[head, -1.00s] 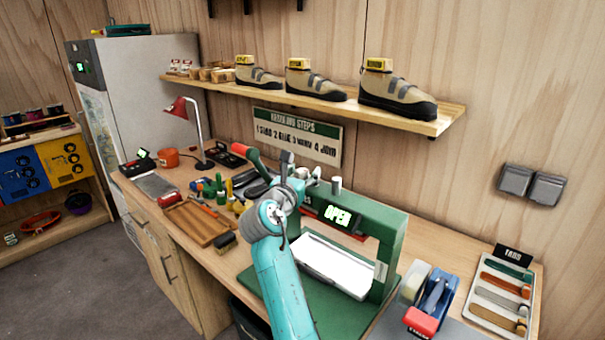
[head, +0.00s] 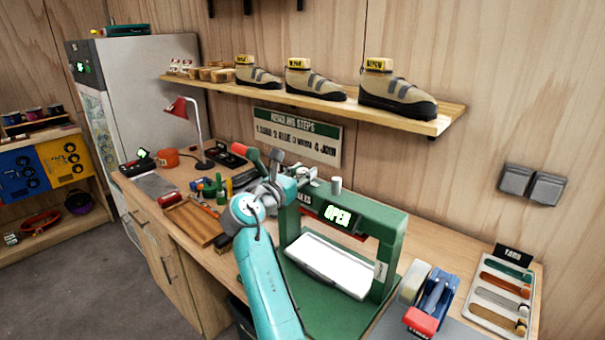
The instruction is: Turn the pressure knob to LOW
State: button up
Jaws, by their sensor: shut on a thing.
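The green press (head: 391,225) stands on the bench with a lit OPEN display (head: 338,215) on its crossbar. Its white platen (head: 330,265) shows below. My gripper (head: 277,163) is at the press's upper left end, small and partly covered by my wrist. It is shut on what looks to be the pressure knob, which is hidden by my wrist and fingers. The knob's setting and the LOW mark cannot be read. A red-tipped handle (head: 252,154) stands tilted just left of my gripper.
A wooden tray (head: 192,222) and several small bottles lie left of the press. A blue and red tape dispenser (head: 432,300) and a tray of coloured strips (head: 500,292) stand to its right. A shelf (head: 447,120) with shoes runs above.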

jog(key=shift+m+g+h, duration=2.2)
jog(key=shift+g+h, duration=0.1)
jog(key=shift+h, duration=0.3)
jog(key=shift+m+g+h, duration=0.3)
jog(key=shift+m+g, duration=0.1)
jog(key=shift+g, duration=0.1)
jog(key=o, duration=1.2)
jog(key=v, duration=1.2)
jog(key=shift+f, duration=0.1)
jog(key=shift+a, duration=0.1)
jog(key=shift+c, duration=0.2)
